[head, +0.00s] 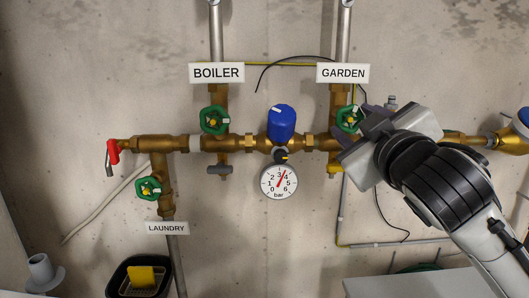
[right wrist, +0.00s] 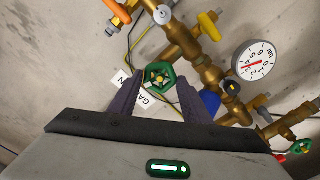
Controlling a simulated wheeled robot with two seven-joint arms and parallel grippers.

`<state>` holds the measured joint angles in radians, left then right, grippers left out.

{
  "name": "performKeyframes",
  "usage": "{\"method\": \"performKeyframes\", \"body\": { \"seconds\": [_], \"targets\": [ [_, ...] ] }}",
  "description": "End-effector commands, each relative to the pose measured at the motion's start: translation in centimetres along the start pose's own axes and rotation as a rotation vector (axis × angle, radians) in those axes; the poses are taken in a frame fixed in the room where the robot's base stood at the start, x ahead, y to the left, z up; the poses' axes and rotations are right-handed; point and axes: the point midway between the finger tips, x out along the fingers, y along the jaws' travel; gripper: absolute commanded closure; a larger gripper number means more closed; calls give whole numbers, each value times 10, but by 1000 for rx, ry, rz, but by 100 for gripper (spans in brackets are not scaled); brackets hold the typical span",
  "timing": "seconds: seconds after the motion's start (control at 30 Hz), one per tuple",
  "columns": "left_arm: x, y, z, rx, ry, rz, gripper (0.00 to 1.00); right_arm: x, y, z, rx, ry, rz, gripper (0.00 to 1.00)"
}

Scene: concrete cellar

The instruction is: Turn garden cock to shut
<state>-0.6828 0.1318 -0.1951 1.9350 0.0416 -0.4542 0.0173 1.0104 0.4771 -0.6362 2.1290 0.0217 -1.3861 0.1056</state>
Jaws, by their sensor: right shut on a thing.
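The garden cock is a green handwheel (head: 349,118) on the brass pipe just below the white GARDEN sign (head: 342,73). Its right part is hidden behind my right gripper (head: 357,132) in the head view. In the right wrist view the green wheel (right wrist: 159,76) sits between the tips of the two dark fingers of my right gripper (right wrist: 161,80), one on each side, and the gripper is shut on it. How far the cock is turned cannot be told. My left gripper is not in view.
A second green wheel (head: 214,119) is under the BOILER sign (head: 216,73), a third (head: 148,188) above the LAUNDRY sign (head: 167,228). A blue-capped fitting (head: 281,122) and pressure gauge (head: 279,181) stand left of my gripper. A red lever (head: 113,152) is far left.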

Motion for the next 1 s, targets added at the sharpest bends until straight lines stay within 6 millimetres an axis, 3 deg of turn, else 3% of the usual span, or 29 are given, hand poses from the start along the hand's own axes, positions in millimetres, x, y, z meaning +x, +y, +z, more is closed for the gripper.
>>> {"method": "performKeyframes", "body": {
  "seconds": [0.1,0.43,0.7,1.0],
  "targets": [
    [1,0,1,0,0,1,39,0,-2,0,148,0,-3,80],
    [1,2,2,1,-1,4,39,0,-1,0,200,-1,-2,80],
    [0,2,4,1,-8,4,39,0,-1,0,554,-2,-3,80],
    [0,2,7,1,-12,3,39,0,-1,0,578,-1,-1,80]
  ]
}}
